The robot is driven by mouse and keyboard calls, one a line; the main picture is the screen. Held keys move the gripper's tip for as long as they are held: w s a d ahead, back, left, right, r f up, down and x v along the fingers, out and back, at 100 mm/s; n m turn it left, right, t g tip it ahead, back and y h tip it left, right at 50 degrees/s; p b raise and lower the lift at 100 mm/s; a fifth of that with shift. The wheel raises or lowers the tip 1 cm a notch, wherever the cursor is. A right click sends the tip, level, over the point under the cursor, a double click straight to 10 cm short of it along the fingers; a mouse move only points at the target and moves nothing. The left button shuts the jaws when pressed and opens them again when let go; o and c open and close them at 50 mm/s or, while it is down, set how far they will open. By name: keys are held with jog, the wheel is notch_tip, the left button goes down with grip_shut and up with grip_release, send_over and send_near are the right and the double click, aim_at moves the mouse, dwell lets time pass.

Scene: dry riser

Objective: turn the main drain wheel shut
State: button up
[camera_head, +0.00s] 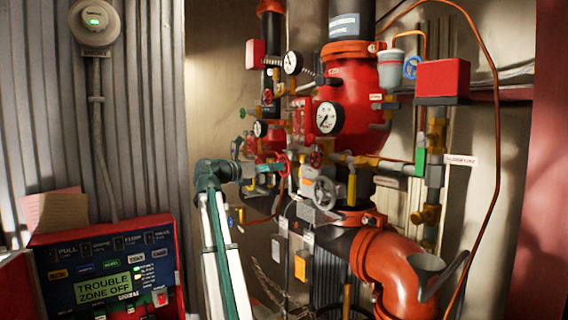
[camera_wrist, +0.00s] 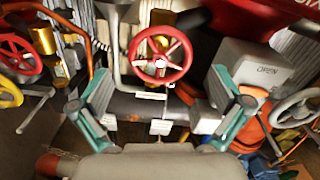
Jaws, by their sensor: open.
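In the wrist view, a red spoked handwheel (camera_wrist: 160,55) stands straight ahead, beyond and between the fingertips of my gripper (camera_wrist: 162,104). The teal fingers are spread wide, with nothing between them and no visible contact with the wheel. A grey handwheel (camera_wrist: 297,108) is at the right edge, beside a pale block marked OPEN (camera_wrist: 266,70). In the head view, my gripper (camera_head: 280,166) reaches in from the left among the valves, and a grey handwheel (camera_head: 323,192) is to its right. No readable label shows which wheel is the main drain.
In the head view, gauges (camera_head: 327,117) and a red box (camera_head: 442,78) crowd the pipes. A large orange pipe (camera_head: 393,270) is lower right, an alarm panel (camera_head: 105,270) lower left.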

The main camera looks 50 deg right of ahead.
jog(key=p+x, duration=0.1)
jog(key=x, duration=0.4)
jog(key=shift+a, duration=0.1)
jog(key=c, duration=1.1)
